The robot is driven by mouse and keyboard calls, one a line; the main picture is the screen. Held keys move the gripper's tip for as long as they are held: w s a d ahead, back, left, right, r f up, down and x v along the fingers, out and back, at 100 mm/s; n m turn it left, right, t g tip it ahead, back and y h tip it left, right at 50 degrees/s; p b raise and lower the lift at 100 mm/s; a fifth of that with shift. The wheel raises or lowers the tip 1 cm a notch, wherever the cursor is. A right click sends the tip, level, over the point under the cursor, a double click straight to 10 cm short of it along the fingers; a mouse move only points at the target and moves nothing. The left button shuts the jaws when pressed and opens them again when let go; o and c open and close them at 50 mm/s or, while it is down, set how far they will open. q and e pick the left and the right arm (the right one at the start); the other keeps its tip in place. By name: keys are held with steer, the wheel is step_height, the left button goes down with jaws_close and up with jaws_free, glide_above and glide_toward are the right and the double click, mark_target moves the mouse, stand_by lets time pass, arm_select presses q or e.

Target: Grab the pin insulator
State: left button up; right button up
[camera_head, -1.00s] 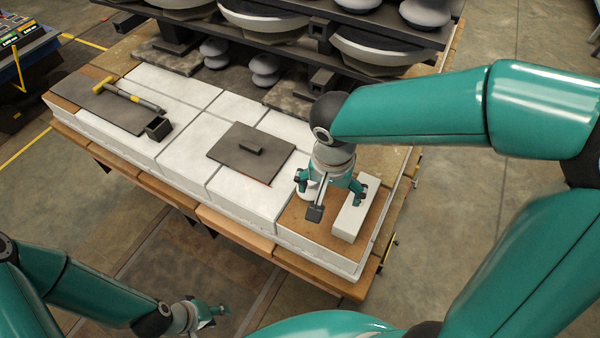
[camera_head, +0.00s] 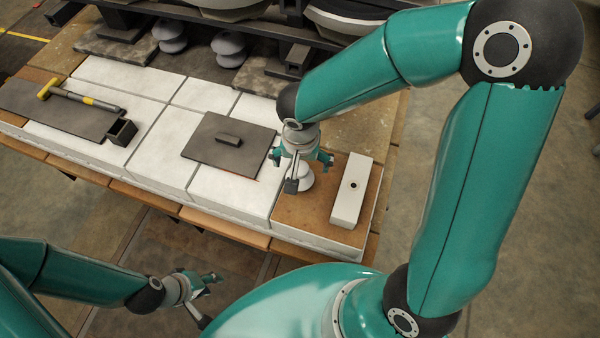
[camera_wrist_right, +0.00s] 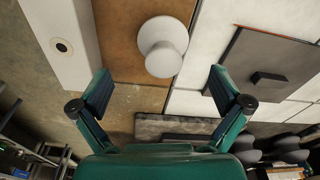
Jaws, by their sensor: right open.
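The pin insulator (camera_head: 306,180), pale grey with a stacked round shape, stands on the brown board at the right end of the table. In the right wrist view the insulator (camera_wrist_right: 162,45) shows whole, a smaller disc overlapping a wider one. My right gripper (camera_head: 300,160) is open above and close to it, partly hiding it in the head view. In the right wrist view the gripper (camera_wrist_right: 158,86) has its fingers spread wide, with the insulator ahead between their lines and untouched. My left gripper (camera_head: 207,283) hangs low, off the table's front; its finger gap is unclear.
A white block with a hole (camera_head: 351,190) stands right of the insulator. A dark plate with a handle (camera_head: 222,142) lies to the left. A rack with large insulators (camera_head: 340,22) is behind.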

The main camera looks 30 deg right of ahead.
step_height(320, 180, down, 2)
steer(key=shift+f, duration=0.1)
steer(key=shift+w+d+f, duration=0.1)
steer(key=shift+w+f, duration=0.1)
steer(key=shift+f, duration=0.7)
steer(key=shift+w+f, duration=0.2)
steer(key=shift+f, duration=0.75)
steer(key=shift+w+d+f, duration=0.1)
steer(key=shift+w+f, duration=0.1)
steer(key=shift+f, duration=0.7)
steer(key=shift+c, duration=0.3)
steer(key=shift+r, duration=0.1)
steer(key=c, duration=1.5)
steer(key=shift+o, duration=0.2)
